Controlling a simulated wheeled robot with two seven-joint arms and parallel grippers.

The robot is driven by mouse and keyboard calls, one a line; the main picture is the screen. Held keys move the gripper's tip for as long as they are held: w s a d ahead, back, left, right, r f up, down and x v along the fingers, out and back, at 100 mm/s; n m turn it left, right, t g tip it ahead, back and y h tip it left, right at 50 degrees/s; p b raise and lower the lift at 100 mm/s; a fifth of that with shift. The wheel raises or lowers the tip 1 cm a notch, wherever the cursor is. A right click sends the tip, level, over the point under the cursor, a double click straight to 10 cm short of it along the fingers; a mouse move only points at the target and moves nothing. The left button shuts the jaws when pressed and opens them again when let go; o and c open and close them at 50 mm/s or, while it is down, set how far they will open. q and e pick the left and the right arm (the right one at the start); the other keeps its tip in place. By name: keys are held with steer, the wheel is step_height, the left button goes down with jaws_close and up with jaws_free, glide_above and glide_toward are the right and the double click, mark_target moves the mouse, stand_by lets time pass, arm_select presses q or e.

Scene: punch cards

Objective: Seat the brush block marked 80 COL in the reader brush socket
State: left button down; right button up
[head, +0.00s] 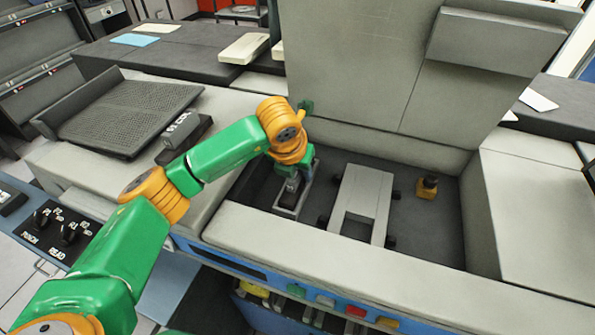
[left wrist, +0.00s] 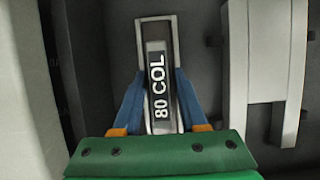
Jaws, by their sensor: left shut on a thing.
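The brush block marked 80 COL (left wrist: 157,85) is dark with white lettering, lengthwise in the left wrist view. My left gripper (left wrist: 160,76) is shut on it, one blue finger on each side. The reader brush socket (left wrist: 141,32) is a narrow light-grey frame whose outline surrounds the block. I cannot tell how deep the block sits. In the head view, my left gripper (head: 293,180) points down over the socket (head: 285,212) at the left of the open machine bay. The block is mostly hidden there. My right gripper is not in view.
A light-grey bracket (head: 362,195) stands right of the socket, close to my gripper. A small orange-and-black part (head: 427,187) lies farther right. Another dark block with white lettering (head: 187,132) lies on the left deck, partly behind my arm. The raised lid (head: 350,60) stands behind the bay.

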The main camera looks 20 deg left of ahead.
arm_select(q)
steer(key=shift+c, duration=1.8)
jaws_free()
steer(key=shift+s+f, duration=0.15)
steer(key=shift+f, duration=0.1)
steer(key=shift+a, duration=0.2)
steer(key=shift+s+f, duration=0.1)
steer(key=shift+d, duration=0.1)
steer(key=b+v, duration=0.1)
steer(key=v, duration=0.6)
steer(key=shift+r, duration=0.35)
